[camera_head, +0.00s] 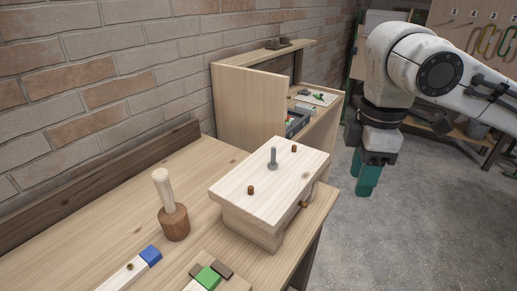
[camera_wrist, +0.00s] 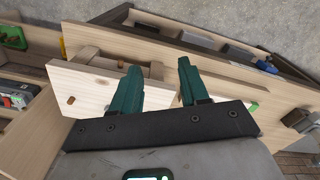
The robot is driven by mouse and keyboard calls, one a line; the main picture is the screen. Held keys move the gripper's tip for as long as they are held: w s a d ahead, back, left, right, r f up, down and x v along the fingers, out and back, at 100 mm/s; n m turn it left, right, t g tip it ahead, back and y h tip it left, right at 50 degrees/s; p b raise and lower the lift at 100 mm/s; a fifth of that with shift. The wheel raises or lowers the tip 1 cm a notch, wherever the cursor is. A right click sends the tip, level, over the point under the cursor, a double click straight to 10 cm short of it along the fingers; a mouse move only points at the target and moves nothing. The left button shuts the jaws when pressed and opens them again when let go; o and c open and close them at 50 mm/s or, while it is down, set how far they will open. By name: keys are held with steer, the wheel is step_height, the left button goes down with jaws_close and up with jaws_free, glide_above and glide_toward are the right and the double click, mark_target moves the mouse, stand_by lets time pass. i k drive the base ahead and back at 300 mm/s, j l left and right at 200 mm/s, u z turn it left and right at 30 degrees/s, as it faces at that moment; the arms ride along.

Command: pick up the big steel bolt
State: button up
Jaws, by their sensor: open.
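The big steel bolt (camera_head: 272,159) stands upright in the top of a pale wooden block (camera_head: 245,192) on the workbench, in the head view. Brown round pegs show in the block's top on both sides of the bolt. My gripper (camera_head: 369,182) has green fingers and hangs over the floor to the right of the block, apart from it, pointing down. In the wrist view my gripper (camera_wrist: 158,72) is open, with nothing between the two fingers. I cannot make out the bolt in the wrist view.
A wooden mallet (camera_head: 172,207) stands on the bench (camera_head: 120,210) left of the block. A blue-ended white bar (camera_head: 133,270) and a green piece (camera_head: 207,278) lie at the front. A wooden cabinet (camera_head: 247,108) stands behind the block. A brick wall (camera_head: 110,75) runs along the left.

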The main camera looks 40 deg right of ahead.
mark_target(273, 165)
steer(key=i, duration=0.85)
